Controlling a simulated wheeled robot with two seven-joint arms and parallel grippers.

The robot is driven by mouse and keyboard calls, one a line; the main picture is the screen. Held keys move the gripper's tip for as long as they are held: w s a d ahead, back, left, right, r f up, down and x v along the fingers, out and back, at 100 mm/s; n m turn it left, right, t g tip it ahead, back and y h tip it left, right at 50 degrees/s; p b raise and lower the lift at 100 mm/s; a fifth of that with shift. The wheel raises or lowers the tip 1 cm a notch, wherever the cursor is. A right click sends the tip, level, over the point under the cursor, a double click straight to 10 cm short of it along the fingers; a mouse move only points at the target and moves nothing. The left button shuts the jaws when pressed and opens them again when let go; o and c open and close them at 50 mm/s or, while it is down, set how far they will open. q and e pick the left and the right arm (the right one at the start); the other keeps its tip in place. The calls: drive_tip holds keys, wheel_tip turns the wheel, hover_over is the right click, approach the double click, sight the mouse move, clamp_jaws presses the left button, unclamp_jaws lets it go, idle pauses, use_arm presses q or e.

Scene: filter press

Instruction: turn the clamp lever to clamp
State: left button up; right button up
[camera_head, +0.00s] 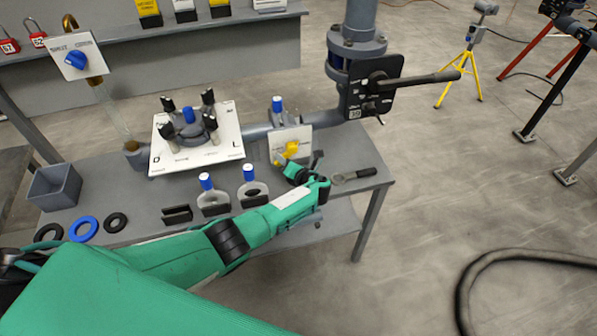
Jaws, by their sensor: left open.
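My left arm comes in from the lower left, and its green gripper (302,165) is open above the right part of the grey bench. A small yellow lever (290,150) sits on a white labelled plate (283,138) just beyond and left of the gripper's fingertips. I cannot tell whether a fingertip touches it. The plate's lettering is too small to read. A long black lever (420,79) points right from a black plate (371,88) on the upright pipe, well beyond the gripper. Which of these is the clamp lever cannot be read. My right gripper is not in view.
On the bench (138,207) stand a round holder with black knobs on a white plate (195,156), two blue-topped fittings (208,200), rings (83,229), a grey bin (56,187) and a black-handled tool (355,175).

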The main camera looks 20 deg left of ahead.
use_arm(q)
drive_tip(key=v, duration=1.2)
drive_tip(key=shift+s+b, duration=0.15)
drive_tip(key=shift+b, duration=0.25)
drive_tip(key=shift+r, duration=0.1)
